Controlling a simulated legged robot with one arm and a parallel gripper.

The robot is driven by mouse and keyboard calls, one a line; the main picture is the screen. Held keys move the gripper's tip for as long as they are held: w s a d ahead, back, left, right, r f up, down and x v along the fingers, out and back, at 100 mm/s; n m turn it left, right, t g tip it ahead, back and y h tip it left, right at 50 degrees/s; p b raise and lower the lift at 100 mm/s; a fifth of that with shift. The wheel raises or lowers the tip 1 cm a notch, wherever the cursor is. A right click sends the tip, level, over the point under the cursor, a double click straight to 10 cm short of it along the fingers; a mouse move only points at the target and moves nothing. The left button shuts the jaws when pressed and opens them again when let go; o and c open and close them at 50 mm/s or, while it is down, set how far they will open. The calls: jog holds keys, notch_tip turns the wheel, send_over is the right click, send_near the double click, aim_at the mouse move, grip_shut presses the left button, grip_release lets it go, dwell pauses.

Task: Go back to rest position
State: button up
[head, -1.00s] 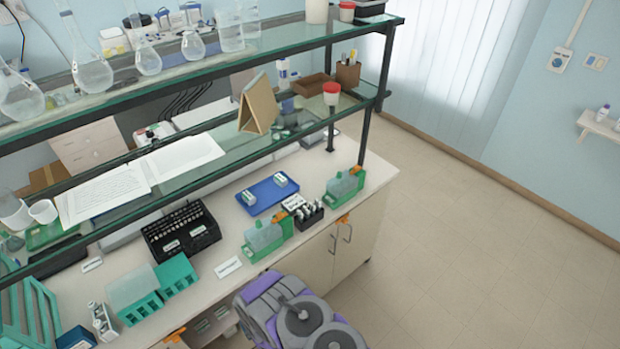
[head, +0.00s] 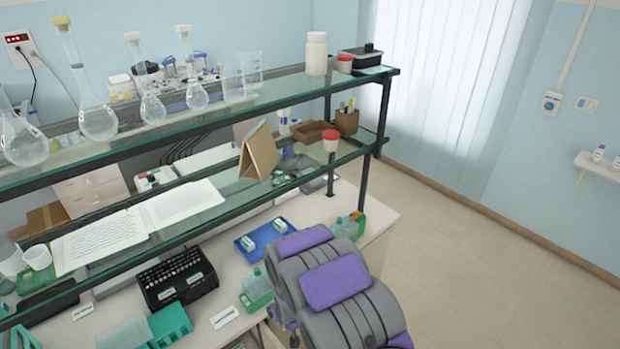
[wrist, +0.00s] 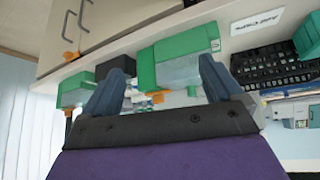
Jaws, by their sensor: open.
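My gripper (wrist: 160,88) shows in the wrist view with its two dark blue fingers spread apart and nothing between them. In that upside-down view it points toward the bench, where a green-and-clear staining jar (wrist: 178,62) and another green container (wrist: 74,92) stand beyond the fingers. In the head view my grey and purple arm rises in front of the bench's right part. It hides the gripper there, and partly covers the blue tray (head: 243,241) and the right green container (head: 354,220). Another green container (head: 257,290) stands just left of the arm.
A glass shelf unit (head: 230,200) with black rails stands over the bench, holding flasks, open papers and a red-lidded jar (head: 331,139). A black slide box (head: 178,279) and a teal rack (head: 170,325) lie on the bench. The floor (head: 480,270) at the right is clear.

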jog(key=s+d+r+m+g+h, duration=0.1)
jog(key=s+d+r, duration=0.35)
jog(key=r, duration=0.25)
jog(key=s+d+r+m+g, duration=0.1)
jog(key=s+d+r+g, duration=0.15)
jog(key=d+r, duration=0.3)
jog(key=s+d+r+g+h, duration=0.1)
jog(key=s+d+r, duration=0.35)
jog(key=r, duration=0.35)
jog(key=s+d+r+m+g, duration=0.15)
jog(key=s+r, duration=0.25)
jog(key=s, duration=0.5)
jog(key=s+d+r+g, duration=0.1)
jog(key=s+d+r, duration=0.25)
jog(key=s, duration=0.55)
jog(key=s+d+r+m+g, duration=0.15)
jog(key=s+r, duration=0.25)
jog(key=s, duration=0.5)
notch_tip(320, 180, down, 22)
jog(key=b, duration=2.2)
jog(key=shift+d+r+n, duration=0.15)
jog(key=shift+d+n, duration=0.15)
jog(key=shift+r, duration=0.1)
